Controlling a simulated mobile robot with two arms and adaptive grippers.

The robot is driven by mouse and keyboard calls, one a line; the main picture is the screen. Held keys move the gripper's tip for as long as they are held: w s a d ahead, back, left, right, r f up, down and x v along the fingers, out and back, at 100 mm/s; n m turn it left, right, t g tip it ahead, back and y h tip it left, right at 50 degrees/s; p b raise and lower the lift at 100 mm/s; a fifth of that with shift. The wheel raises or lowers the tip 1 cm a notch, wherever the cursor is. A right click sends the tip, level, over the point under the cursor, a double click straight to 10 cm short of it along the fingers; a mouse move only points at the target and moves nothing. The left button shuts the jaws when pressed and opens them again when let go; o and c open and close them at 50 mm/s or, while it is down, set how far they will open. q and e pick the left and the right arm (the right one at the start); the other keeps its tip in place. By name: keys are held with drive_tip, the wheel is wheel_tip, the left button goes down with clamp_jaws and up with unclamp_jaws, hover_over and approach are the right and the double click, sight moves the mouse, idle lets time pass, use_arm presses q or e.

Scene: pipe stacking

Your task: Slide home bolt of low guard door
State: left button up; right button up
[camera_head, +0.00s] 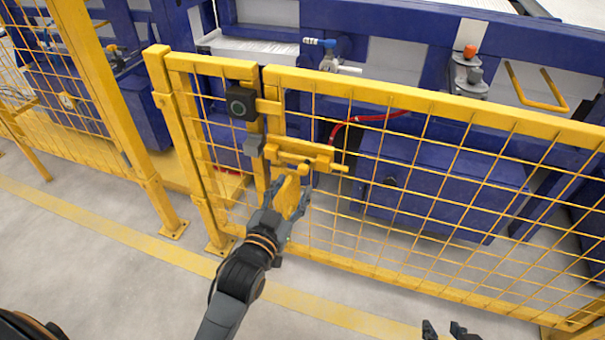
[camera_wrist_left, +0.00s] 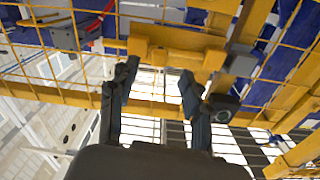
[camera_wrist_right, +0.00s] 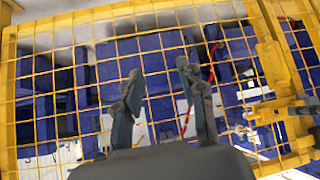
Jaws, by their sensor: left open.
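The low guard door (camera_head: 430,110) is a yellow frame with wire mesh, standing in line with its post. Its bolt (camera_head: 339,168) is a yellow horizontal rod in a yellow housing (camera_head: 300,150) near the door's left edge; the housing also shows in the left wrist view (camera_wrist_left: 180,42). A small knob (camera_wrist_left: 158,57) shows on the bolt. My left gripper (camera_head: 287,200) is open just below the bolt, its fingers on either side of the knob's line, apart from it as far as I see. My right gripper (camera_wrist_right: 157,80) is open and empty, low before the door.
A dark switch box (camera_head: 241,103) and a grey block (camera_head: 254,145) sit at the post side of the bolt. Blue machinery (camera_head: 440,185) and a red hose (camera_head: 365,118) lie behind the mesh. The floor in front, with a yellow line (camera_head: 110,232), is clear.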

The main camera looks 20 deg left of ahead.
sight(302, 173)
use_arm(q)
drive_tip(key=w, duration=0.2)
drive_tip(key=w+b, duration=0.1)
drive_tip(key=w, duration=0.2)
drive_tip(key=shift+w+d, duration=0.2)
drive_tip(key=shift+w, duration=0.6)
use_arm(e)
drive_tip(key=w+a+r+t+y, duration=0.1)
drive_tip(key=w+a+r+t, duration=0.1)
drive_tip(key=w+r+t, duration=0.1)
drive_tip(key=shift+w+r+t, duration=0.4)
drive_tip(key=shift+w+r, duration=0.45)
use_arm(q)
clamp_jaws()
